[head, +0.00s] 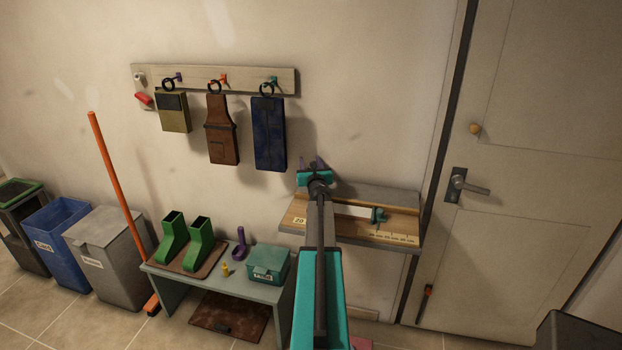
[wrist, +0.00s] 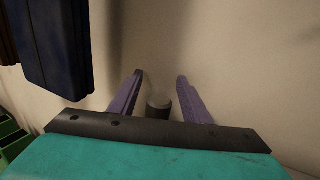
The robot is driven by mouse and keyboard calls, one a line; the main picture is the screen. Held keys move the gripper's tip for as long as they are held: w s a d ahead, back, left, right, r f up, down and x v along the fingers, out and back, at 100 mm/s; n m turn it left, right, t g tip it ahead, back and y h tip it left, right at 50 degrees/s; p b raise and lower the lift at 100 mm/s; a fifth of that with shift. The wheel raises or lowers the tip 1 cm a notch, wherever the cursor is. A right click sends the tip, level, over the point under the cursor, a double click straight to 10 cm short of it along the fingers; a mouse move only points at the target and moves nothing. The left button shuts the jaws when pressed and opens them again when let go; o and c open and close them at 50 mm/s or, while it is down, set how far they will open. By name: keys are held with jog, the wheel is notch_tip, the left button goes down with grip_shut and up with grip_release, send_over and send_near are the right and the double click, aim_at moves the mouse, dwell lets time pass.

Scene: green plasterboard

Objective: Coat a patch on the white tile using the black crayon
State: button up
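My gripper (head: 318,163) is raised in front of the wall, above the back left of a small wall shelf (head: 378,192). In the wrist view its two purple fingers (wrist: 158,88) stand apart, with wall behind them. A short dark cylinder (wrist: 158,108) shows between the finger bases; I cannot tell whether it is a crayon or part of the gripper. It touches neither finger visibly. I can make out no clear white tile or black crayon. A pale strip (head: 352,210) lies on the shelf, partly hidden by my arm.
Blue (head: 270,135), brown (head: 222,130) and olive (head: 173,112) items hang from a hook rail left of my gripper. A low bench (head: 174,278) holds green boots and a teal box (head: 268,264). A door (head: 540,180) stands right of the shelf.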

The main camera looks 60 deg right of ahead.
grip_shut()
jog(key=shift+r, duration=0.15)
jog(key=shift+r, duration=1.5)
jog(key=shift+s+a+r, duration=0.15)
jog(key=shift+s+a, duration=0.05)
jog(key=s+r+b+v, duration=0.1)
jog(key=b+v, duration=0.1)
jog(key=v, duration=1.3)
jog(key=shift+d+r+b, duration=0.2)
jog(key=shift+r+b, duration=0.05)
jog(key=shift+b, duration=0.05)
